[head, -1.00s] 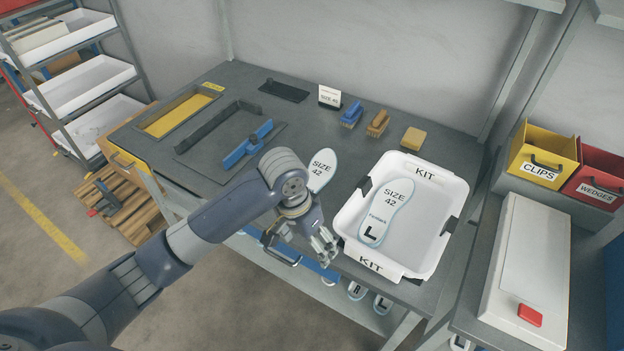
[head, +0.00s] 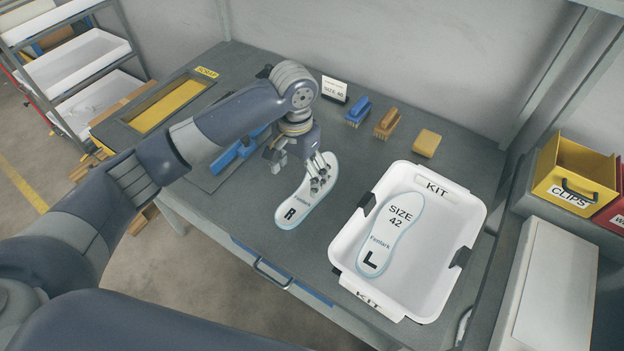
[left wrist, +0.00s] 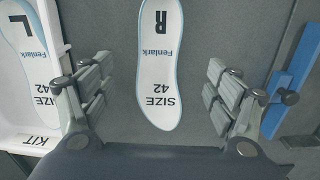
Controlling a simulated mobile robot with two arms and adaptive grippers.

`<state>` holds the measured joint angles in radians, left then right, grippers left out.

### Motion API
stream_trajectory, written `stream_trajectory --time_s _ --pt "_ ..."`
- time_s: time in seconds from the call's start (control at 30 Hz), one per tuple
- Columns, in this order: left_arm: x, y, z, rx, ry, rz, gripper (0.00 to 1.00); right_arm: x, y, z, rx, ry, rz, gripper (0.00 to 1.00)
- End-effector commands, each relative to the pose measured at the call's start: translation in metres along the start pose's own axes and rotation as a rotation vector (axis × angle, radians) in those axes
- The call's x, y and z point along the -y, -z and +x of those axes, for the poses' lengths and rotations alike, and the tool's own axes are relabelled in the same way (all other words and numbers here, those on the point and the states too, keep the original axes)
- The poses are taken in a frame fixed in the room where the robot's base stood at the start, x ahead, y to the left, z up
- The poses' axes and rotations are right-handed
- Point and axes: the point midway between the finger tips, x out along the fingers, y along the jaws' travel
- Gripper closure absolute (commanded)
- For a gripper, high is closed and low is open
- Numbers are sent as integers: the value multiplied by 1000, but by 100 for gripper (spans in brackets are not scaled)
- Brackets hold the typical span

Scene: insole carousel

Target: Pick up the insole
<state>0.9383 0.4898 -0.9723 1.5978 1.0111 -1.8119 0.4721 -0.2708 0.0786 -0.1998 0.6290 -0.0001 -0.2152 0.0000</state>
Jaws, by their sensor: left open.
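A white insole marked R (head: 291,214) with a pale blue edge lies flat on the grey table, left of the kit tray. In the left wrist view this R insole (left wrist: 160,75) reads "SIZE 42" and lies between the open fingers. My left gripper (head: 298,178) is open above the insole's upper part and hides some of it; its fingers also show in the left wrist view (left wrist: 158,95). A second insole, marked L and SIZE 42 (head: 391,232), lies in the white KIT tray (head: 452,185). My right gripper is not in view.
A blue-handled fixture (head: 228,158) lies just left of the gripper. Blue (head: 357,110) and brown (head: 387,123) brushes, a yellow block (head: 426,143) and a size card (head: 334,89) stand behind. A yellow CLIPS bin (head: 566,182) is at right.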

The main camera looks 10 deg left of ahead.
Motion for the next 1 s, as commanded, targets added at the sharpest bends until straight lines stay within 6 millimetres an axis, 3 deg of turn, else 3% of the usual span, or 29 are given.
stream_trajectory --time_s 0.2,0.37,0.47,0.73,1.0 --pt "0 -2 35 3 0 -1 19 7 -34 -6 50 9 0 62" --pt "0 -2 46 2 0 0 19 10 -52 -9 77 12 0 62" --pt "0 -6 56 4 0 0 19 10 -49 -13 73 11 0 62" --pt "0 -9 92 1 0 1 19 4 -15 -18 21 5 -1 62" --pt "0 -9 97 0 1 2 19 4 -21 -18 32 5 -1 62"
